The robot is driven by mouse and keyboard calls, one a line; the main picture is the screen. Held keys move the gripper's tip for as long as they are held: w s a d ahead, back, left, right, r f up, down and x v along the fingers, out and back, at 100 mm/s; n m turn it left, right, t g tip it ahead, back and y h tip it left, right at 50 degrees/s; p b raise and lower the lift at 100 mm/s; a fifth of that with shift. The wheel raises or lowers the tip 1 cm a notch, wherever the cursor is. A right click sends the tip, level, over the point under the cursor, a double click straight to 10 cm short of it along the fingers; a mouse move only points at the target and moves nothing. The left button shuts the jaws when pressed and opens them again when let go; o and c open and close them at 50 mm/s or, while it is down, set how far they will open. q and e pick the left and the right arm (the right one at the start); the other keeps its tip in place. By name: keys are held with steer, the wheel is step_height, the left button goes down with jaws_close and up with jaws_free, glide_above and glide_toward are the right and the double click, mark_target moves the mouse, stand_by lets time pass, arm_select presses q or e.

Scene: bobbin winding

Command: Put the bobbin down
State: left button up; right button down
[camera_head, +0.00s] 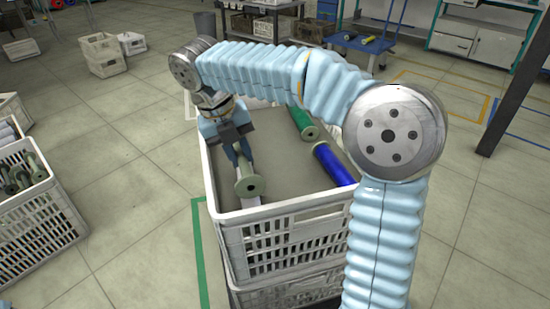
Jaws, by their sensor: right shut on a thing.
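My right gripper (240,153) reaches down into the left side of a light grey crate (290,233) and is shut on a bobbin (250,187). The bobbin's olive-green flange faces me; most of its body is hidden behind the flange and the fingers. A pale lilac piece (251,202) shows just below the flange; I cannot tell if it belongs to the same bobbin. I cannot tell whether the held bobbin touches the crate's floor. My left gripper is not in view.
A green bobbin (303,122) and a blue bobbin (333,165) lie in the crate's right half. The crate's floor between them and my gripper is bare. Another crate (42,233) with several bobbins stands at the left. A blue cart (365,43) stands behind.

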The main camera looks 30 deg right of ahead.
steer(key=d+f, duration=0.2)
steer(key=d, duration=0.1)
steer(key=s+d+f+b, duration=0.1)
steer(key=d+f, duration=0.2)
steer(key=d, duration=0.1)
steer(key=s+d+f, duration=0.1)
steer(key=d+f, duration=0.1)
steer(key=d, duration=0.2)
steer(key=shift+d+f, duration=0.25)
steer(key=shift+f, duration=0.05)
steer(key=shift+d+f+b, duration=0.15)
steer(key=shift+f+b, duration=0.05)
steer(key=shift+b, duration=0.1)
steer(key=x, duration=0.5)
steer(key=shift+d+r+b, duration=0.1)
steer(key=shift+d+b, duration=0.15)
steer(key=shift+b, duration=0.15)
steer(key=shift+f, duration=0.35)
steer(key=c, duration=1)
jaws_free()
steer(key=shift+r, duration=0.1)
